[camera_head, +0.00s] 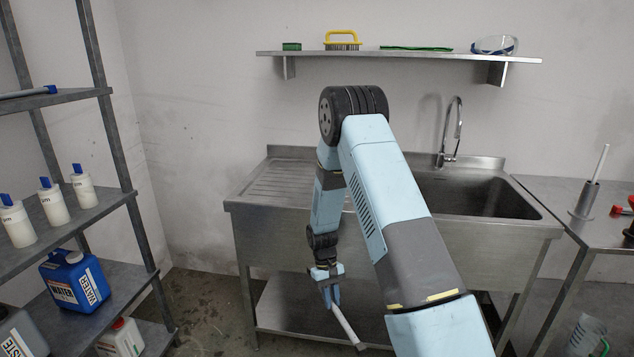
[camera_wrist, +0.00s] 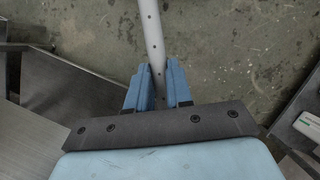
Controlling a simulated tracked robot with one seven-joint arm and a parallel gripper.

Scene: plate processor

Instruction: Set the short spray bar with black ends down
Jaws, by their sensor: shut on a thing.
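My gripper (camera_head: 331,292) is shut on a thin pale grey spray bar (camera_head: 347,326) and holds it in front of the sink unit, with the free part slanting down to the right. In the wrist view the blue fingers of my gripper (camera_wrist: 158,88) sit on both sides of the bar (camera_wrist: 152,40). A row of small dark holes runs along it, and it reaches out past the top of the picture.
A steel sink (camera_head: 480,195) with a drainboard (camera_head: 288,184) and a lower shelf (camera_head: 292,309) stands ahead. A rack (camera_head: 104,197) with bottles and a blue jug (camera_head: 75,281) is at left. A side table (camera_head: 556,190) at right bears a stand with an upright rod (camera_head: 600,165).

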